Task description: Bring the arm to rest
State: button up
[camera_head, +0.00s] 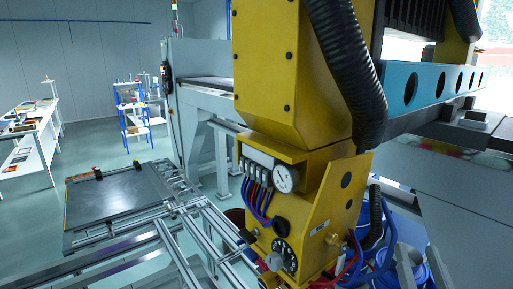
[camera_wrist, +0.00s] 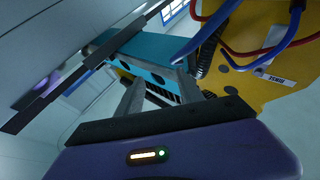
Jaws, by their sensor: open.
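My gripper (camera_wrist: 160,78) shows in the wrist view, with two grey fingers standing apart above its dark, purple-lit body. Nothing is between the fingers; a teal beam (camera_wrist: 135,62) and dark machine parts lie behind them. The yellow panel housing (camera_head: 320,205) fills the middle of the head view, with a round gauge (camera_head: 286,178) and a dark dial (camera_head: 284,254). Its labelled yellow side also shows at the wrist view's upper right (camera_wrist: 255,55). In the head view, two grey prongs at the lower right may be my fingers; I cannot be sure.
Blue and red hoses (camera_wrist: 265,50) hang close at the wrist view's upper right. A thick black corrugated hose (camera_head: 350,70) runs down the yellow column. A metal frame (camera_head: 190,240) with a dark plate (camera_head: 115,198) stands at left. Open floor lies beyond, before a white table (camera_head: 35,150).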

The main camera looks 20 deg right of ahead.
jog(key=s+a+f+n+g+y, duration=0.2)
jog(key=s+a+f+n+y, duration=0.1)
jog(key=s+a+f, duration=0.6)
jog(key=s+a+f+n+g+y, duration=0.2)
jog(key=s+a+f+y, duration=0.4)
jog(key=s, duration=0.9)
jog(key=a+f+g, duration=0.1)
jog(key=a+f, duration=0.2)
jog(key=shift+a+n+g+y, duration=0.3)
jog(key=shift+a+n, duration=0.1)
